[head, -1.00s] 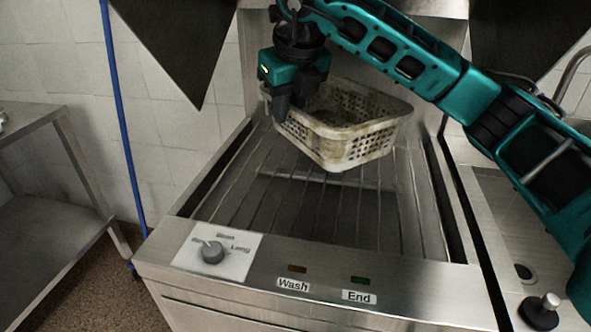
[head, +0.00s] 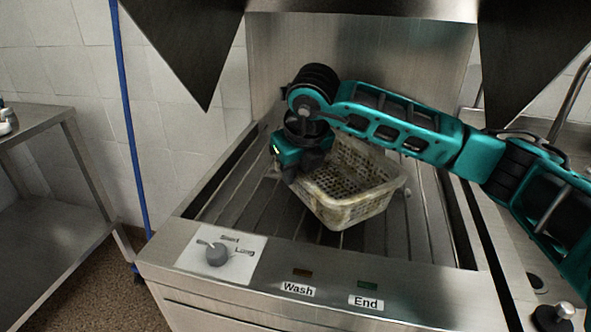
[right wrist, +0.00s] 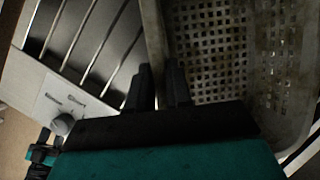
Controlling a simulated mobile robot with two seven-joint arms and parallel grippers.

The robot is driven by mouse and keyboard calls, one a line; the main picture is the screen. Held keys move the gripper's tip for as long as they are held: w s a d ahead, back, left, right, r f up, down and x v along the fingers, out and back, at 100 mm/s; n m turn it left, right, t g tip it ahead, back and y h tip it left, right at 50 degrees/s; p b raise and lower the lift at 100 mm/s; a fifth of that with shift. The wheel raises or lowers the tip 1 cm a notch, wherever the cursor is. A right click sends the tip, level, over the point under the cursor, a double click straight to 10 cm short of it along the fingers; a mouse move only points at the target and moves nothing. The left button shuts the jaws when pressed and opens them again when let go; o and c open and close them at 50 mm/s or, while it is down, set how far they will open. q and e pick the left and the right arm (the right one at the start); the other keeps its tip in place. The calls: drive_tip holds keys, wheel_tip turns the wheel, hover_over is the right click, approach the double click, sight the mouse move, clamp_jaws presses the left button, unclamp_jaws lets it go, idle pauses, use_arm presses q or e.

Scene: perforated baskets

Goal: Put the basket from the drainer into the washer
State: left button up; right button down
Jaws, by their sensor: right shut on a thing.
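The white perforated basket (head: 352,212), stained brown, is over the slatted rack of the washer (head: 255,205), tilted a little. My right gripper (head: 297,175) is shut on the basket's left wall. In the right wrist view my right gripper (right wrist: 158,88) has its two dark fingers on either side of the rim of the basket (right wrist: 215,60). The basket looks very near the rack; I cannot tell whether it touches. My left gripper is not in view.
The washer's front panel has a dial (head: 217,254) and Wash and End labels. Dark hood panels hang at both upper sides. A steel table (head: 45,125) stands left, with a blue pole (head: 130,130) beside it. A steel counter with a black knob (head: 553,316) is at the right.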

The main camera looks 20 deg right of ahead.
drive_tip(key=c, duration=1.1)
unclamp_jaws()
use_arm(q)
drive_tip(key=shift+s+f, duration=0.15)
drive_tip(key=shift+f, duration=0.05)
use_arm(e)
drive_tip(key=shift+o, duration=0.3)
use_arm(q)
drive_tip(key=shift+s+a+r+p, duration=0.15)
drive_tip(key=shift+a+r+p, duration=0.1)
drive_tip(key=shift+p, duration=0.35)
use_arm(e)
drive_tip(key=v, duration=1.2)
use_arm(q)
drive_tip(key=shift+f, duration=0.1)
